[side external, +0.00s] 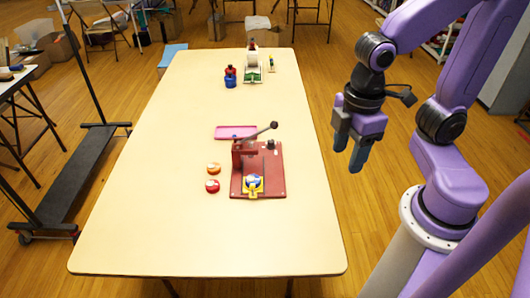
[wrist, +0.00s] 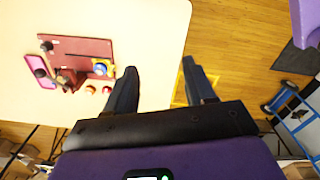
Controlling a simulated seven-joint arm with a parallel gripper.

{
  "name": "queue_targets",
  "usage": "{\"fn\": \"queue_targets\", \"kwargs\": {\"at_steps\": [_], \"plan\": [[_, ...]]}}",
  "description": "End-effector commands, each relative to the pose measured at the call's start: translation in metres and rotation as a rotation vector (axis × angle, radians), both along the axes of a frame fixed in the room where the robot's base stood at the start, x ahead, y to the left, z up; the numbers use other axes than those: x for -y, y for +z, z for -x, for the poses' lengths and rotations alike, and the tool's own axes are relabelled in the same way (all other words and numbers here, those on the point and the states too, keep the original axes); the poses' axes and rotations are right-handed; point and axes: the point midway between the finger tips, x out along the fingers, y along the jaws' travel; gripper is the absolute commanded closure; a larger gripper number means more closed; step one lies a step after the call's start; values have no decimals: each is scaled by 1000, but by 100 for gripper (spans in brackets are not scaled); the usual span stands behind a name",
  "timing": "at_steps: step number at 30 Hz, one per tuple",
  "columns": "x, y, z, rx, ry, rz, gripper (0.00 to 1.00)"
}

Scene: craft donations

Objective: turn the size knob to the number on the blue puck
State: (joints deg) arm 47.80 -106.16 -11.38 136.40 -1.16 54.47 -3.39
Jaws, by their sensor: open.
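A dark red press (side external: 276,183) with a grey lever stands on the table. A blue puck (side external: 254,181) sits in its yellow holder (side external: 246,190) at the front of the base; the puck also shows in the wrist view (wrist: 101,68). Any number on the puck is too small to read. A black knob (side external: 270,145) at the back right of the base looks like the size knob; its setting cannot be read. It also shows in the wrist view (wrist: 47,46). My gripper (side external: 348,153) is open and empty, in the air beyond the table's right edge, well apart from the press.
An orange puck (side external: 214,168) and a red puck (side external: 212,186) lie left of the press. A pink tray (side external: 226,132) lies behind it. Much of the table (side external: 160,215) is clear.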

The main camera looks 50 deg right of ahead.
Motion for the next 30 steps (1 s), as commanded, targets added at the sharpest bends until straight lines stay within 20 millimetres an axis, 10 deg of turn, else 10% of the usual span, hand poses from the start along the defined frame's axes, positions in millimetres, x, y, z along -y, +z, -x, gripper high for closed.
{"fn": "queue_targets", "kwargs": {"at_steps": [15, 30], "plan": [[-42, -3, -202, -21, -49, 149, 46], [30, -63, -366, -121, -116, 273, 46]]}}
